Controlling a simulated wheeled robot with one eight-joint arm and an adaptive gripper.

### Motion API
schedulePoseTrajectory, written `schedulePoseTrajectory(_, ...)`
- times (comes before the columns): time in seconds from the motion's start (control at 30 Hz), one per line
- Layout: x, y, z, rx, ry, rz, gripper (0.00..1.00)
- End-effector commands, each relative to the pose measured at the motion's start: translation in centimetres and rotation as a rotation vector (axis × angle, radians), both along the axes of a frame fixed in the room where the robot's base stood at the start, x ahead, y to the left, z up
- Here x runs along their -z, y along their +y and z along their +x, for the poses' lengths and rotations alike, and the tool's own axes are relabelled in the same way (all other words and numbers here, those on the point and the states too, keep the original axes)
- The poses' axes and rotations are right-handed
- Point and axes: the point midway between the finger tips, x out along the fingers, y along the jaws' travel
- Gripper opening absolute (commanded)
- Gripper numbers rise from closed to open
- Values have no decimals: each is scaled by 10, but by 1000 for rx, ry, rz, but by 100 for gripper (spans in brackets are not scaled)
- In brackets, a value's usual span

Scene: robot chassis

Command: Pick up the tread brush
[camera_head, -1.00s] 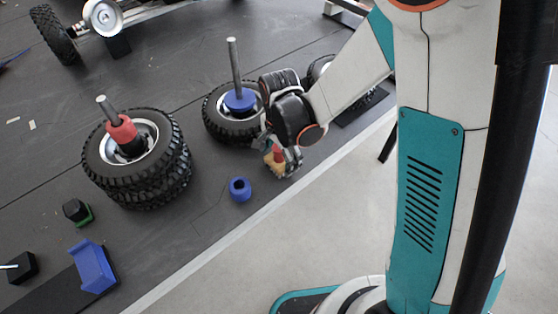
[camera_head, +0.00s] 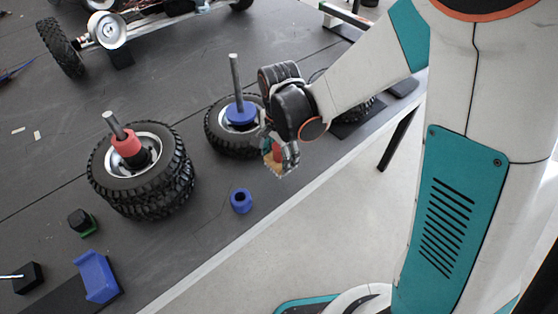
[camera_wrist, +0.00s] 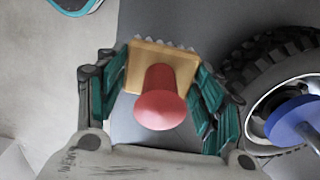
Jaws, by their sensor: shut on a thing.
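The tread brush (camera_wrist: 161,100) has a red rounded knob on a tan wooden block with a jagged dark fringe along its far edge. It sits between the two fingers of my gripper (camera_wrist: 160,95) in the wrist view, and the teal finger pads press on the block's sides. In the head view the brush (camera_head: 274,158) shows small at my gripper (camera_head: 278,150), over the front part of the dark table. Fingers hide part of it there. The head view does not clearly show whether its underside touches the table.
A wheel on a blue-collared post (camera_head: 240,112) stands just behind my gripper. A tire stack with a red collar (camera_head: 128,143) is at left. A blue ring (camera_head: 241,201) lies near the table edge. A blue bracket (camera_head: 97,275) lies at lower left. Bare table (camera_head: 215,180) lies between.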

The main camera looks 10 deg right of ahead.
Motion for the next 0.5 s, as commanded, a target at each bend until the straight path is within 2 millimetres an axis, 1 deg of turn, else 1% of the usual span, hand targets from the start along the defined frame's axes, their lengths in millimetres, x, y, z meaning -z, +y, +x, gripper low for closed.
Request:
schedulePoseTrajectory(0.03,-21,0,0,0,0,0,30)
schedulePoseTrajectory(0.2,-69,0,-1,0,0,0,30)
schedulePoseTrajectory(0.3,-93,0,0,0,0,0,30)
schedulePoseTrajectory(0.4,-111,0,0,0,0,0,30)
schedulePoseTrajectory(0.5,-125,0,0,0,0,0,30)
